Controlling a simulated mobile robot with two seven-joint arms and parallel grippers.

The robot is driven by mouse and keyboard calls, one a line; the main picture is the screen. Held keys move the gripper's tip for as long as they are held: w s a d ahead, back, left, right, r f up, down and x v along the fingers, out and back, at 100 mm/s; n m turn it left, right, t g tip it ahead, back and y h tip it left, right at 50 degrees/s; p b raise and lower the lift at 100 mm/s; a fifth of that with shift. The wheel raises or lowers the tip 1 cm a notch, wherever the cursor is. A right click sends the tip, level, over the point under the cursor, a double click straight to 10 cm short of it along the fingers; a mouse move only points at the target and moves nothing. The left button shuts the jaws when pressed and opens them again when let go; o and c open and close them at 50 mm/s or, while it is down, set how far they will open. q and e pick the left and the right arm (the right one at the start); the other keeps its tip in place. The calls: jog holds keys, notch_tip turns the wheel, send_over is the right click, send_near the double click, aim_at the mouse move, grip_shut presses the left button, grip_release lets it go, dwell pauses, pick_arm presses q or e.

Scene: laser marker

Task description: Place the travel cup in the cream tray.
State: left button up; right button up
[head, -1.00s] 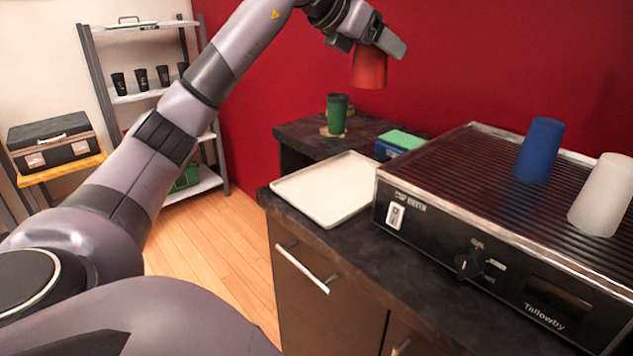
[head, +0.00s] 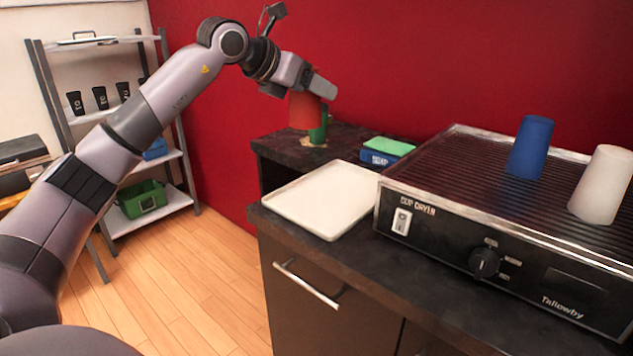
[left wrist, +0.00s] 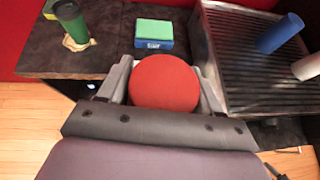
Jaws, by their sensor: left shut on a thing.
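My left gripper (head: 312,90) is shut on a red cup (head: 303,110). The cup hangs below the fingers, held up in the air. In the left wrist view the red cup (left wrist: 163,84) shows as a round red end between the two fingers. The cream tray (head: 322,200) lies flat and empty on the dark counter, nearer than the cup in the head view; I cannot make it out in the left wrist view. A green cup with a dark lid (left wrist: 72,22) stands upright on a tan coaster; in the head view the red cup partly hides this green cup (head: 319,130). My right gripper is out of view.
A cup dryer (head: 440,210) stands right of the tray, with a blue cup (head: 530,147) and a white cup (head: 601,186) on its ribbed top. A blue box with a green top (head: 387,151) sits behind the tray. A shelf (head: 150,216) stands at the left.

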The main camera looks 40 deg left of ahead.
pick_arm(q)
notch_tip(320, 180, down, 17)
jog(key=shift+f+b, duration=0.15)
jog(key=shift+b, duration=0.3)
jog(key=shift+f+b, duration=0.25)
jog(key=shift+b, duration=0.05)
jog(key=o, duration=1.2)
jog(key=shift+r, duration=0.1)
jog(key=shift+c, duration=0.2)
